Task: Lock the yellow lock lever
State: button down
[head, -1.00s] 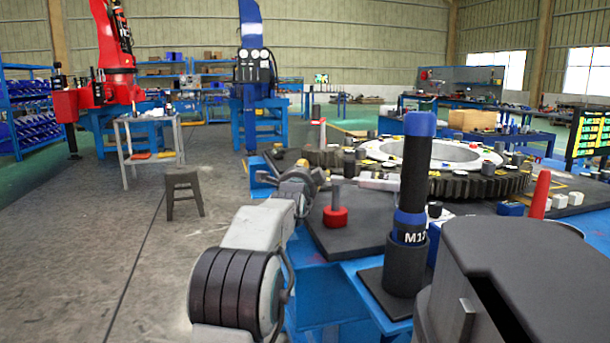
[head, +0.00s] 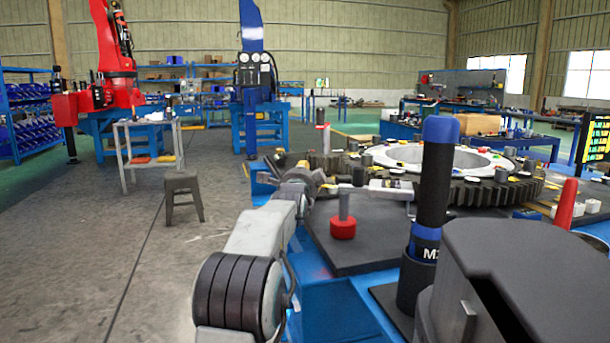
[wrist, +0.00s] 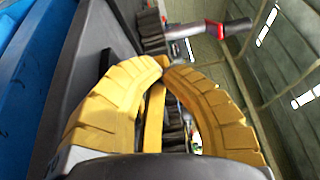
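In the head view my arm reaches forward along the left edge of the work table, and its gripper end (head: 326,188) is small and partly hidden beside the large gear. In the wrist view my gripper (wrist: 163,64) has two yellow, ribbed fingers curving inward with their tips together. A narrow yellow strip (wrist: 153,118) shows between them; I cannot tell whether it is the lock lever or part of the gripper. No yellow lock lever stands out clearly in the head view.
A dark tool with a blue top (head: 436,170) stands at the front right. A grey post with a red base (head: 343,229) stands near my arm. The large gear (head: 455,190) fills the table behind. A stool (head: 182,197) stands left; the floor between is clear.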

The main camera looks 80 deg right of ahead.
jog(key=shift+d+p, duration=0.55)
jog(key=shift+d, duration=0.15)
jog(key=shift+s+d+p, duration=0.15)
jog(key=shift+d+p, duration=0.15)
jog(key=shift+d, duration=0.1)
dwell(0.5)
dwell(0.4)
